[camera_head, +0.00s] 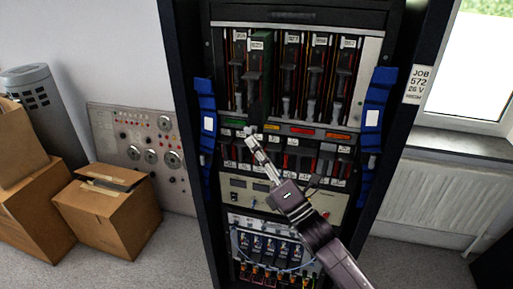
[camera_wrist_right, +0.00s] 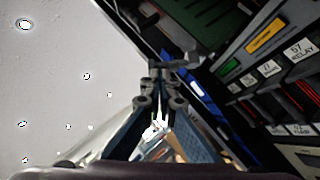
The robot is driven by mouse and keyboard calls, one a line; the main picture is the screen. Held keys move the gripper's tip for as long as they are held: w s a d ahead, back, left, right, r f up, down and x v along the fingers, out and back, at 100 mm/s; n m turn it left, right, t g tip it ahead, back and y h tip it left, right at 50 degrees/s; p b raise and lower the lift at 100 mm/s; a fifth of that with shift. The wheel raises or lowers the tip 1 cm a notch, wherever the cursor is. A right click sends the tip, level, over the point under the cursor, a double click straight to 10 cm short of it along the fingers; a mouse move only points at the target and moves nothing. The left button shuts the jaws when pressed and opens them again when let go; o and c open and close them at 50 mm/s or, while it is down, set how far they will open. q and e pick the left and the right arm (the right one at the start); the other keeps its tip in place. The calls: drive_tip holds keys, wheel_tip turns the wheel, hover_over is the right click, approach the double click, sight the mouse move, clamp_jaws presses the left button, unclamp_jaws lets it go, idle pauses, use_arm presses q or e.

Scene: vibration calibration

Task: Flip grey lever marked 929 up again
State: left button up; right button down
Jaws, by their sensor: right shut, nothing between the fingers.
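My right gripper (camera_head: 250,138) is shut and empty, its fingertips just below the left part of the upper lever bay in the head view. In the right wrist view its fingertips (camera_wrist_right: 168,68) meet. The bay (camera_head: 372,75) holds several upright grey levers, such as this one (camera_head: 311,106) right of the gripper. White number labels top the columns; I cannot read which is 929. In the second column from the left, a dark part (camera_head: 258,85) stands out above the gripper. I cannot tell whether the fingertips touch anything. My left gripper is out of view.
A strip with green, yellow, red and orange labels (camera_head: 302,132) runs under the bay. A row of dark relay modules sits below it. Cardboard boxes (camera_head: 108,215) and a knob panel (camera_head: 140,140) stand left.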

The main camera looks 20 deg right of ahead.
sight(256, 127)
drive_tip(key=shift+s+r+m+h+p, duration=0.2)
drive_tip(key=shift+r+m+h+p, duration=0.25)
drive_tip(key=shift+r, duration=0.6)
use_arm(q)
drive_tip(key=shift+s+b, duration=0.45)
drive_tip(key=shift+b, duration=0.2)
use_arm(e)
drive_tip(key=r, duration=0.1)
drive_tip(key=w, duration=0.1)
drive_tip(key=r, duration=0.1)
drive_tip(key=shift+w+d+r, duration=0.25)
drive_tip(key=shift+d+r, duration=0.1)
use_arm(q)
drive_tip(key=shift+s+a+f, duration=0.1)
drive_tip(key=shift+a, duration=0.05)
use_arm(e)
drive_tip(key=shift+f, duration=0.1)
